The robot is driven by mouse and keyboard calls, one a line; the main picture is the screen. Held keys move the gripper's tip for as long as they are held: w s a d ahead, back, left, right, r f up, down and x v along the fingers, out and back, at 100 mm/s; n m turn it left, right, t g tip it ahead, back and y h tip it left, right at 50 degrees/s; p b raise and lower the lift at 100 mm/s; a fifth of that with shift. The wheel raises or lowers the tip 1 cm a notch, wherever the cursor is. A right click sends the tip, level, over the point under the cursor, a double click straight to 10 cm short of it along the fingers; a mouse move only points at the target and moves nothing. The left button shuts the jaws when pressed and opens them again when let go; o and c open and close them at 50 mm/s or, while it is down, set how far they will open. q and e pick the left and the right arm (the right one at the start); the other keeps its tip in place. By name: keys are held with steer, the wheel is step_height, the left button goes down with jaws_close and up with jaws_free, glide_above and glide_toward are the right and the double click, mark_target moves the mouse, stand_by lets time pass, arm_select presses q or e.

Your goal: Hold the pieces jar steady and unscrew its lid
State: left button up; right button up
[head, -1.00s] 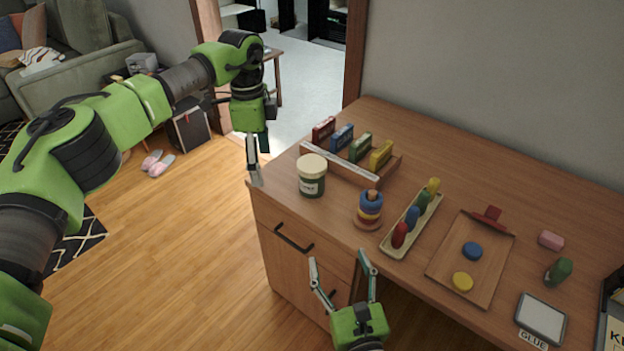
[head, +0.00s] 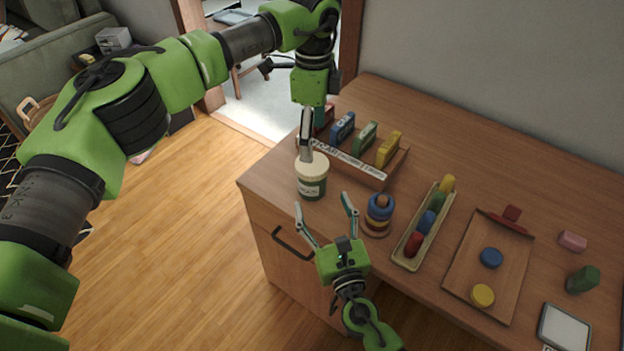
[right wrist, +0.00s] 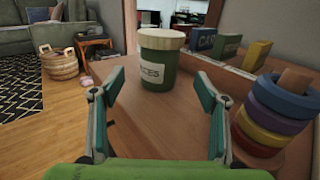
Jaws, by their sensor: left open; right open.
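The pieces jar (head: 312,186) stands upright near the table's left end, a green jar with a white label and a cream lid (head: 312,165). The jar also shows in the right wrist view (right wrist: 160,68), ahead of the open fingers. My left gripper (head: 306,152) is above the jar, pointing down, its fingers overlapping the lid's back edge in the head view; I cannot tell whether they touch it. My right gripper (head: 323,204) is open and empty in front of the jar, fingers pointing at it, with a gap between. The lid sits on the jar.
A ring stacker (head: 378,215) stands just right of my right gripper. A wooden rack of coloured blocks (head: 355,162) is behind the jar. A long tray of coloured pieces (head: 408,258) and a wooden tray (head: 460,278) with discs lie further right. The table's left edge is close.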

mark_target(316, 186)
arm_select(q)
steer(key=shift+w+a+f, duration=0.15)
steer(key=shift+w, duration=0.1)
arm_select(e)
steer(key=x, duration=0.9)
steer(key=shift+w+a+f, duration=0.1)
steer(key=shift+w, duration=0.15)
steer(key=shift+c, duration=0.4)
